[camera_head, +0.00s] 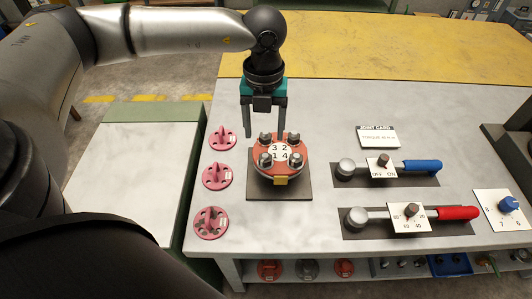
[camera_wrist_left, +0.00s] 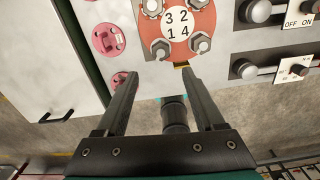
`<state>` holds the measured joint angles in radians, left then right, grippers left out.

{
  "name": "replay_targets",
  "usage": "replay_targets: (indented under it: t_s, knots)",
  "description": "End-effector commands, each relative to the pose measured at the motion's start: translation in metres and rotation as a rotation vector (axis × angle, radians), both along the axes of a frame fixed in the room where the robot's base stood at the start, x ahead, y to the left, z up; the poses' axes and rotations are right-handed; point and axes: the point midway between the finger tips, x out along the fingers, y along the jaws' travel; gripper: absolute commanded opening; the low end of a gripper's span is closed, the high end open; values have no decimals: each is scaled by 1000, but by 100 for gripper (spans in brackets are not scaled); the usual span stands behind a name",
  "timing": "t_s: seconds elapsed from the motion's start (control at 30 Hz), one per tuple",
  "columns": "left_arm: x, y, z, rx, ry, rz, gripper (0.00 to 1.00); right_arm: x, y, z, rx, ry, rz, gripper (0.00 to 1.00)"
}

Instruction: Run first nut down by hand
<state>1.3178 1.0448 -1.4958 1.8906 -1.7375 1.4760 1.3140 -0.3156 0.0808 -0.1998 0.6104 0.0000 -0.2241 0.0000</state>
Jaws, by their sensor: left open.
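The red round flange (camera_head: 281,172) of the spool sits on a dark square plate (camera_head: 296,190). Its white centre label (camera_head: 279,152) reads 3, 2, 1, 4. A grey nut or bolt head stands by each number; the one by 3 (camera_head: 265,139) and the one by 1 (camera_head: 266,160) are on the left. My left gripper (camera_head: 264,133) is open and empty, pointing down at the back of the flange. In the left wrist view the open fingers (camera_wrist_left: 160,76) stand apart with the flange (camera_wrist_left: 180,31) beyond them. Contact cannot be judged. My right gripper is not in view.
Several pink finned discs, one at the front (camera_head: 210,222), lie left of the flange. A blue-handled wrench (camera_head: 422,166) and a red-handled wrench (camera_head: 455,213) lie right, with a joint card (camera_head: 378,137) behind. A blue knob (camera_head: 509,204) is far right. The yellow bench area (camera_head: 400,50) is clear.

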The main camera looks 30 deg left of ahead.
Motion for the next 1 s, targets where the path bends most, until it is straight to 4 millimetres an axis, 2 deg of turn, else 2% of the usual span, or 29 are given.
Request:
replay_targets:
  t_s: [0.03, 0.2, 0.4, 0.6, 0.9, 1.0]
  knots:
    - [-1, 0, -13, 1, 5, 0, 70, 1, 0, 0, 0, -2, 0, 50]
    - [-1, 0, -50, 0, 4, -1, 70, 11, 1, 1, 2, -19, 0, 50]
    - [0, -1, -82, -1, 3, -1, 70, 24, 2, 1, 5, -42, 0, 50]
    - [0, -1, -97, -2, 0, -2, 70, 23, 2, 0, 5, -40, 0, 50]
    - [0, -1, -98, -2, 0, -1, 70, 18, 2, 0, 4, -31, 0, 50]
    - [0, -1, -98, -2, 0, -1, 59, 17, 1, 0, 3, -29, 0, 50]
